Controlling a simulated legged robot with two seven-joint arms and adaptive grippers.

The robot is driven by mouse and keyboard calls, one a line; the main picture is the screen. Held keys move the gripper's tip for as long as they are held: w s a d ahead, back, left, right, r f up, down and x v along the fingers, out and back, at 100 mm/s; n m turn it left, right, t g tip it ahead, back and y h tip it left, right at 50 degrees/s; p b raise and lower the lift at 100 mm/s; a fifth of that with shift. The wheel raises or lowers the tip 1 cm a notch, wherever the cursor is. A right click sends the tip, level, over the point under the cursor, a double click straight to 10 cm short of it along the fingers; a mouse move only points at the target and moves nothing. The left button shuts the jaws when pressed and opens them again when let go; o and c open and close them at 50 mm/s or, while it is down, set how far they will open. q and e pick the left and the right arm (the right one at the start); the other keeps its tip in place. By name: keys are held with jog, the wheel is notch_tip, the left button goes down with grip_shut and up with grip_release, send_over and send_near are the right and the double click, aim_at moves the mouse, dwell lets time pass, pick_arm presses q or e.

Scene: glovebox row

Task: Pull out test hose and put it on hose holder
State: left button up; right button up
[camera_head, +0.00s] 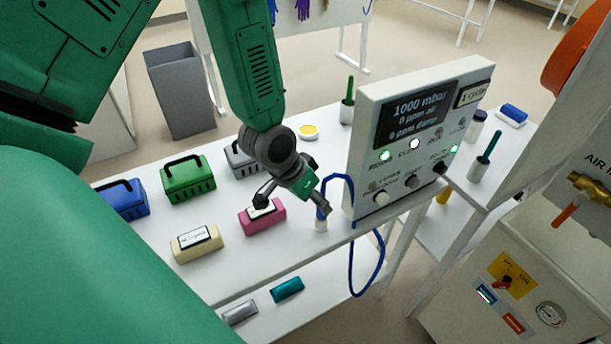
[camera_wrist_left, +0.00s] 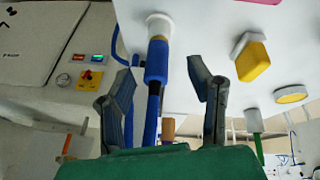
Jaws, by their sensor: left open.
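The blue test hose (camera_head: 352,270) arches beside the control box and hangs in a loop past the bench's front edge. Its thicker blue end stands upright in a small white round fitting (camera_head: 320,226) on the bench. In the left wrist view the thick hose end (camera_wrist_left: 157,62) meets the white fitting (camera_wrist_left: 158,25). My left gripper (camera_head: 293,206) is open above the bench, one finger close to the hose end. In the wrist view the hose lies between the spread fingers (camera_wrist_left: 163,75), with gaps at both sides. I cannot tell a separate hose holder. My right gripper is out of view.
The control box (camera_head: 420,140) with lit display stands right of the gripper. A pink block (camera_head: 262,220), a cream block (camera_head: 197,243) and a green case (camera_head: 188,182) stand to the left. A yellow disc (camera_head: 308,130) lies behind. The bench front (camera_head: 230,275) is mostly bare.

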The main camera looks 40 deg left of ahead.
pick_arm(q)
jog(key=v, duration=0.7)
jog(key=shift+s+a+r, duration=0.15)
jog(key=shift+a+r, duration=0.05)
jog(key=shift+r, duration=0.15)
